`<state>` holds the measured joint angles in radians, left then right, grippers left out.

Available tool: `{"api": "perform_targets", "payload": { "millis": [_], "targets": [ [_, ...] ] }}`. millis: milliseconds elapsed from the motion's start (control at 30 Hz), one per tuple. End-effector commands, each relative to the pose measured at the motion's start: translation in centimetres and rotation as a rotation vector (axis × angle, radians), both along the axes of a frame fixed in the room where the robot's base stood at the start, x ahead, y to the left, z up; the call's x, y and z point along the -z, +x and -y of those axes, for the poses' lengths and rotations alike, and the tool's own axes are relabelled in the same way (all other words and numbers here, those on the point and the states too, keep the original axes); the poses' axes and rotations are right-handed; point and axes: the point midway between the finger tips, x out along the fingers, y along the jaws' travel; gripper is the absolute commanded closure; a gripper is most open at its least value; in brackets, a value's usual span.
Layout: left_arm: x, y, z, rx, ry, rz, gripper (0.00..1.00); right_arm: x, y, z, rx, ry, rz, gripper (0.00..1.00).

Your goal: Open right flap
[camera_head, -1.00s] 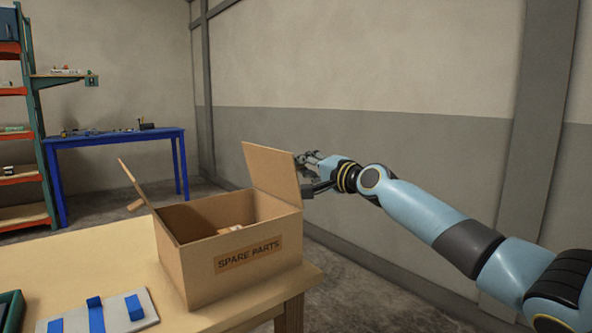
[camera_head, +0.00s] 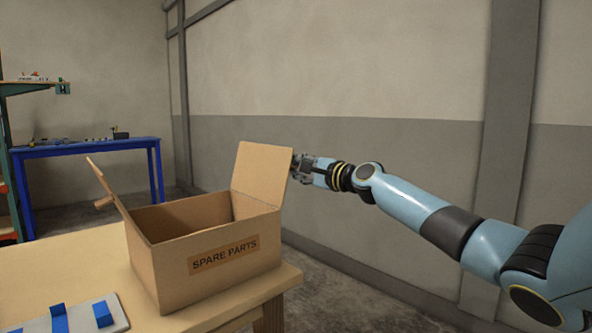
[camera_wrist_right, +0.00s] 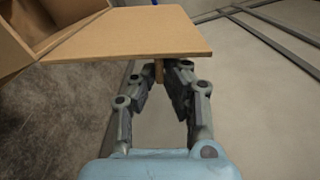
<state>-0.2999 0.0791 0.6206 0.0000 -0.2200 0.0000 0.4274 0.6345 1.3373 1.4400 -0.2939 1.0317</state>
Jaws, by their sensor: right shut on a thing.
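The cardboard box marked SPARE PARTS (camera_head: 170,268) stands on the wooden table. Its right flap (camera_head: 262,176) stands up and leans slightly outward to the right. In the right wrist view the flap (camera_wrist_right: 135,36) spans the top, with a small tan tab (camera_wrist_right: 159,72) under its edge. My right gripper (camera_head: 303,166) is at the flap's outer side, near its upper right edge. In the wrist view its fingers (camera_wrist_right: 164,78) are shut on the tab, partly hidden under the flap. The left flap (camera_head: 108,186) stands up, tilted outward, with its own tab. My left gripper is out of view.
The wooden table (camera_head: 75,262) has its right edge close beside the box. A pale board with blue pieces (camera_head: 82,318) lies at front left. A blue workbench (camera_head: 90,150) stands behind. The grey wall (camera_head: 400,150) is behind my right arm.

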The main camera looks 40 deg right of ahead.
Motion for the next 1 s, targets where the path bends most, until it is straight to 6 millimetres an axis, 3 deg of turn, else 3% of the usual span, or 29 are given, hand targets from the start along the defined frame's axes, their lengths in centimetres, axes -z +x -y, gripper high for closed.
{"api": "perform_targets", "payload": {
  "millis": [333, 367, 500, 800, 1000],
  "targets": [
    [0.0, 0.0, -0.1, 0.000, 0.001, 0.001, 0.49, 0.1, 0.0, 0.1, 0.001, 0.000, -0.001, 1.00],
    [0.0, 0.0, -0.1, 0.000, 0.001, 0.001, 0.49, 0.1, 0.0, 0.1, 0.001, 0.000, -0.001, 0.88],
    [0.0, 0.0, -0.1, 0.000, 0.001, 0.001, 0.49, 0.1, 0.0, 0.0, 0.001, 0.000, -0.001, 0.70],
    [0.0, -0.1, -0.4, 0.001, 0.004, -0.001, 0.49, 0.1, -0.2, 0.1, 0.001, 0.000, -0.001, 0.69],
    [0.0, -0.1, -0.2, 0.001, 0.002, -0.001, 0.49, 0.2, -2.9, 0.2, -0.002, -0.006, -0.004, 0.69]
  ]
}}
